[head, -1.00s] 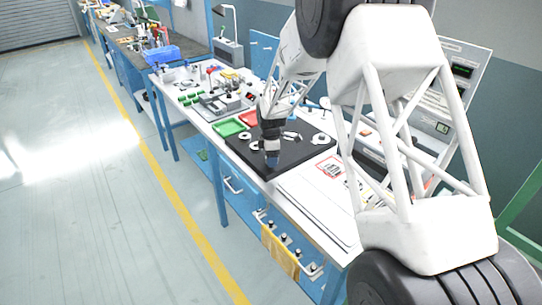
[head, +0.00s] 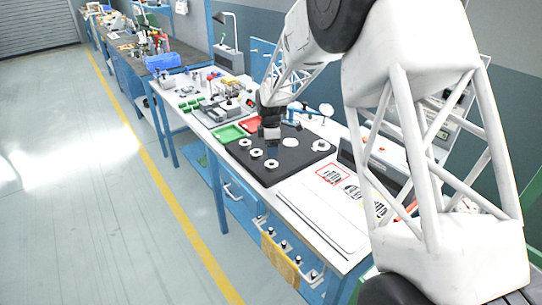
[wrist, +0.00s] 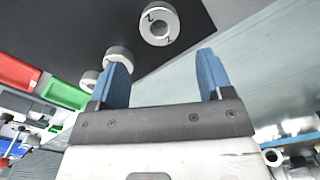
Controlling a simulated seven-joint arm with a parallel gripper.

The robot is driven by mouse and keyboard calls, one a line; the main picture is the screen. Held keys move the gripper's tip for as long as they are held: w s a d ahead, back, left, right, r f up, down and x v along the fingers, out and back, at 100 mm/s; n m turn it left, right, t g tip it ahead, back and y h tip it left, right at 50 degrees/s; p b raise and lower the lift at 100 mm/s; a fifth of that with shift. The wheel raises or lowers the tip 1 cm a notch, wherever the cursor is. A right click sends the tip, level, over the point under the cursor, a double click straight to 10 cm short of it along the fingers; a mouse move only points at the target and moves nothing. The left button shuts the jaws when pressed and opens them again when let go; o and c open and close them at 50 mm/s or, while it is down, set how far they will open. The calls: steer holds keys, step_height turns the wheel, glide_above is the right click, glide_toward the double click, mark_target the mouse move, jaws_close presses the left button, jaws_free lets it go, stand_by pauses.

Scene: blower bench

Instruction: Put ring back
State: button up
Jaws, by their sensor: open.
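Several pale metal rings lie apart on a black mat (head: 300,163) on the bench. Three stand in a slanting row on the near left: one ring (head: 245,142), another ring (head: 256,153) and a front ring (head: 271,164). Two pale round parts (head: 290,142) (head: 320,146) lie further right. My gripper (head: 273,148) is above the mat, behind the front ring in the picture. In the wrist view my gripper (wrist: 163,72) has its blue fingers wide apart with nothing between them. A ring (wrist: 159,23) with dark marks lies beyond the fingertips; the left finger partly covers another ring (wrist: 118,57).
A green tray (head: 229,133) and a red tray (head: 251,124) stand beyond the mat's left end. White sheets (head: 315,215) lie to its right. A grey fixture and small parts crowd the far bench. A yellow cloth (head: 280,262) hangs at the front.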

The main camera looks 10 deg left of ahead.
steer(key=shift+r, duration=2.35)
steer(key=s+d+r+m+t, duration=0.1)
steer(key=s+d+r+m, duration=0.4)
steer(key=s+d+r, duration=0.4)
steer(key=s+d+r+m, duration=0.5)
steer(key=s+d+r, duration=0.2)
steer(key=s+d, duration=0.4)
steer(key=s+d+m, duration=0.3)
steer(key=s, duration=0.7)
steer(key=s+d+m+t, duration=0.1)
steer(key=s+d+m, duration=0.3)
steer(key=s, duration=0.6)
steer(key=s+d+m, duration=0.3)
steer(key=s+m, duration=0.1)
steer(key=s, duration=0.6)
steer(key=shift+s+d+f+t, duration=0.3)
steer(key=shift+f, duration=0.1)
